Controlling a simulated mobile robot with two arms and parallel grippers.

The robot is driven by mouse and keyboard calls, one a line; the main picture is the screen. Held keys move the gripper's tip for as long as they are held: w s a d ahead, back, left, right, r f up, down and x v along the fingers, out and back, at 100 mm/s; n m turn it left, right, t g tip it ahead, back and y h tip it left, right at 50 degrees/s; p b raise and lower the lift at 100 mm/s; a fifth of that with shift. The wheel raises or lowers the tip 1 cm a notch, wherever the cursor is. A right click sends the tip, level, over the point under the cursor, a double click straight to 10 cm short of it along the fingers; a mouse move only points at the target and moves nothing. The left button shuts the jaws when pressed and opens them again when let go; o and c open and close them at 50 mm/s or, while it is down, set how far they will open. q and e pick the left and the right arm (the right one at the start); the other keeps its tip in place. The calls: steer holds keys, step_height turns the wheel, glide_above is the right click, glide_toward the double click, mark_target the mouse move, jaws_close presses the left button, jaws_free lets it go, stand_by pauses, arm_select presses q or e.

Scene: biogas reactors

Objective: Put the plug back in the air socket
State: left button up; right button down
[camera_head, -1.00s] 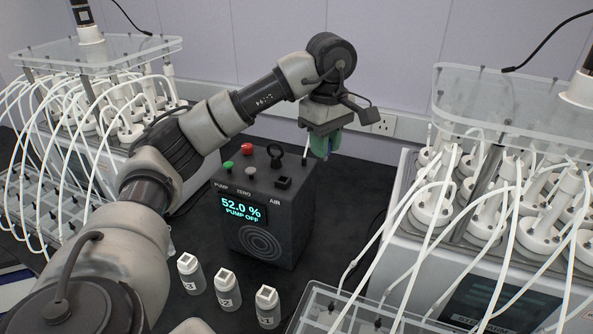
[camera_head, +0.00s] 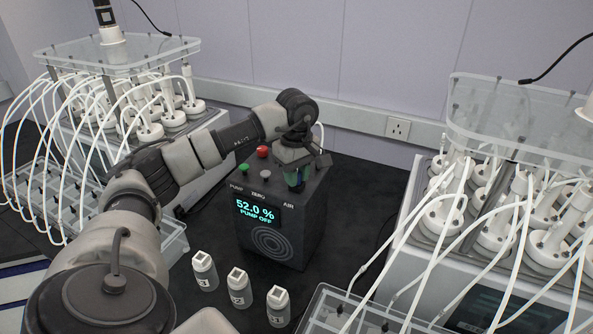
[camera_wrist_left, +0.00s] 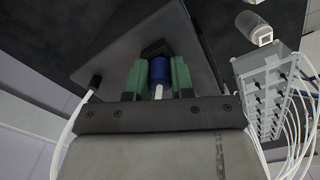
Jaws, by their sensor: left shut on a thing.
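The dark analyser box (camera_head: 268,235) stands on the bench, its screen reading 52.0 % PUMP OFF. My left gripper (camera_head: 296,184) is over the right part of its top, behind the AIR label. In the left wrist view its green fingers (camera_wrist_left: 157,72) are shut on a blue plug (camera_wrist_left: 159,70) with a white stem. The black air socket (camera_wrist_left: 156,47) lies directly beyond the plug's front end. I cannot tell whether the plug touches it or sits in it. In the head view the gripper hides the socket. My right gripper is not in view.
Small white-capped bottles (camera_head: 239,288) stand in front of the box. Reactor sets with many white tubes stand left (camera_head: 150,110) and right (camera_head: 480,205). A white tube (camera_wrist_left: 72,125) joins a black fitting on the box. A wall outlet (camera_head: 398,128) is behind.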

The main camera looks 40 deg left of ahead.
arm_select(q)
steer(key=shift+d+f, duration=0.1)
steer(key=shift+f, duration=0.05)
steer(key=o, duration=0.9)
